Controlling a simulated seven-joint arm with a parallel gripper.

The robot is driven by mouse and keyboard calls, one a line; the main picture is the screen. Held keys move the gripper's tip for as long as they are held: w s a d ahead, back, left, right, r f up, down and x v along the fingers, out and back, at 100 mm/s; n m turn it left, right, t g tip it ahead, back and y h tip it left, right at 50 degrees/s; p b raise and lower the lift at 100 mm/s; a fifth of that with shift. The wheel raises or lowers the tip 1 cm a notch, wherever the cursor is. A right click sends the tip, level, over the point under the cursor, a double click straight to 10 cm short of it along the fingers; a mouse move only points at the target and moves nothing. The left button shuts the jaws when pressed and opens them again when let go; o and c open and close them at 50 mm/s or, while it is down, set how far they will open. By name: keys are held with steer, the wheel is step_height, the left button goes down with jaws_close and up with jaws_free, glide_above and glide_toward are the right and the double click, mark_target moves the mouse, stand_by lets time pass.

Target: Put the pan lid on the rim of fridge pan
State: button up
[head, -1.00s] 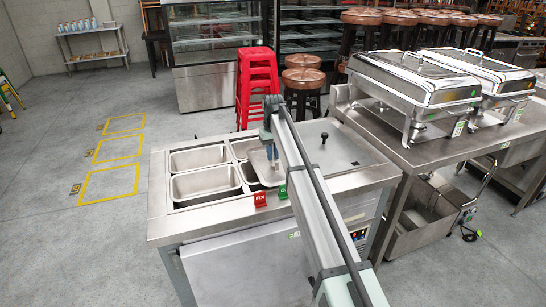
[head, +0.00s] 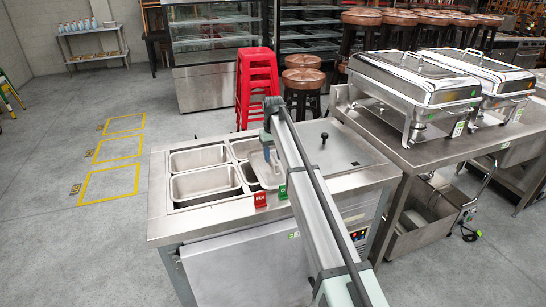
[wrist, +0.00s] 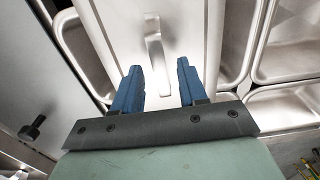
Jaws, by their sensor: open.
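The pan lid (wrist: 195,30) is a pale metal plate with a raised strip handle (wrist: 155,45). In the head view the lid (head: 265,176) lies over the front middle opening of the counter, partly behind my arm. The fridge pan under it is mostly hidden, and I cannot tell whether every lid edge sits on its rim. My gripper (wrist: 160,70) is open, its blue fingers on either side of the handle with gaps showing. In the head view my gripper (head: 268,152) is just above the lid.
Open steel pans (head: 203,184) fill the counter's left side. A flat cover with a black knob (head: 324,137) lies to the right. Red (head: 260,201) and green (head: 283,192) tags stand at the front edge. Chafing dishes (head: 415,85) stand on the right table.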

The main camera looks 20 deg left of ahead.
mark_target(273, 159)
step_height(273, 159, up, 11)
steer(key=shift+r, duration=0.15)
stand_by(0.4)
